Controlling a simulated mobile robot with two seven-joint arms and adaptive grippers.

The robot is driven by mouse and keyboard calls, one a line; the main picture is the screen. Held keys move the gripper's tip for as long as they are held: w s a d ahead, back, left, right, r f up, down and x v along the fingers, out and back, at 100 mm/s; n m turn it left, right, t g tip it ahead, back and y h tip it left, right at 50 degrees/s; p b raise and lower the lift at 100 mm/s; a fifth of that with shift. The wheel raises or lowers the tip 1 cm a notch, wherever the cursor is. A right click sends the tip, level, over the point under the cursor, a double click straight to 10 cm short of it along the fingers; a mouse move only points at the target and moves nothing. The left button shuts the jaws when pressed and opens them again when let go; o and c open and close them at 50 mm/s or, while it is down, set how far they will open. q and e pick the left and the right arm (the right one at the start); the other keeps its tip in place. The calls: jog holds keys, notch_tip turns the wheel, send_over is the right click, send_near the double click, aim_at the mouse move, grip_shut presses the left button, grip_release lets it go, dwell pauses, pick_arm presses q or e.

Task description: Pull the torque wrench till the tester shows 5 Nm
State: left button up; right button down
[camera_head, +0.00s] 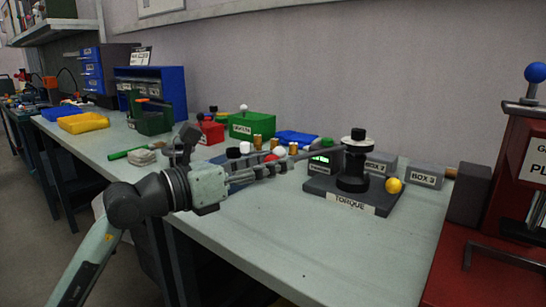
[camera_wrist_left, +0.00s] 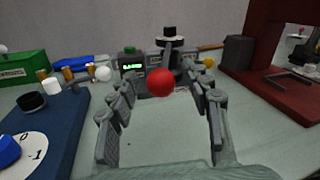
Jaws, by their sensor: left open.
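The torque tester has a dark base (camera_head: 325,188) labelled TORQUE, a black post (camera_head: 354,170) and a small green-lit display (camera_head: 321,158); its reading is too small to make out. The display also shows in the left wrist view (camera_wrist_left: 132,67). The torque wrench appears as a grey bar (camera_head: 325,150) running from the post toward my left gripper. A red ball (camera_wrist_left: 160,83), apparently its handle end, lies between the fingers in the left wrist view. My left gripper (camera_head: 292,161) is open, its fingers either side of the ball with gaps visible. My right gripper is not in view.
A yellow ball (camera_head: 394,186) is at the tester's right side. Grey boxes (camera_head: 424,177) stand behind it. A red press (camera_head: 510,190) is at far right. The front bench top (camera_head: 290,240) is clear.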

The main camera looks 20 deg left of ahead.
pick_arm(q)
jog(key=shift+w+d, duration=0.3)
jog(key=shift+w, duration=0.1)
jog(key=shift+c, duration=0.5)
grip_shut()
